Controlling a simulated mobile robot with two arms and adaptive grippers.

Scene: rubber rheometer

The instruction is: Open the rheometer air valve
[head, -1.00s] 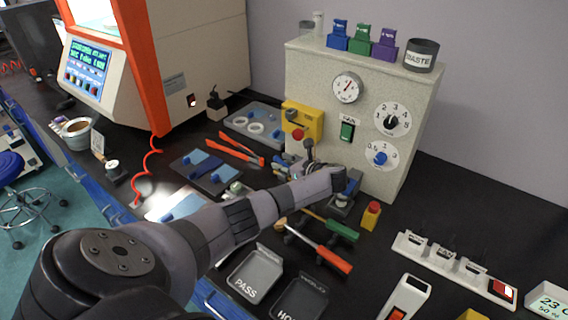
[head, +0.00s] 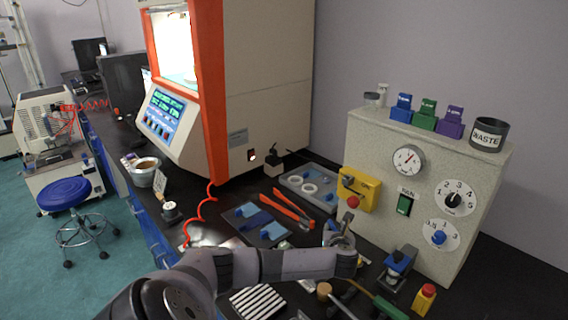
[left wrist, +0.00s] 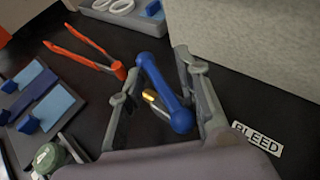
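My left gripper (head: 342,236) is low over the black bench, in front of the grey panel box. In the left wrist view the gripper (left wrist: 158,66) has its two fingers apart. A blue lever handle (left wrist: 160,85) with rounded ends lies between the fingers. A brass fitting (left wrist: 154,100) shows beside the lever, partly hidden. I cannot tell whether a finger touches the lever. A white BLEED label (left wrist: 258,138) lies to the right of the right finger. In the head view the gripper mostly hides the lever. My right gripper is not in view.
The grey panel box (head: 375,140) carries a gauge (head: 408,160), dials and a yellow block (head: 360,190) with a red knob. Orange-handled pliers (head: 290,208) and a blue-padded tray (head: 258,224) lie left of the gripper. A blue toggle device (head: 398,264) stands to the right.

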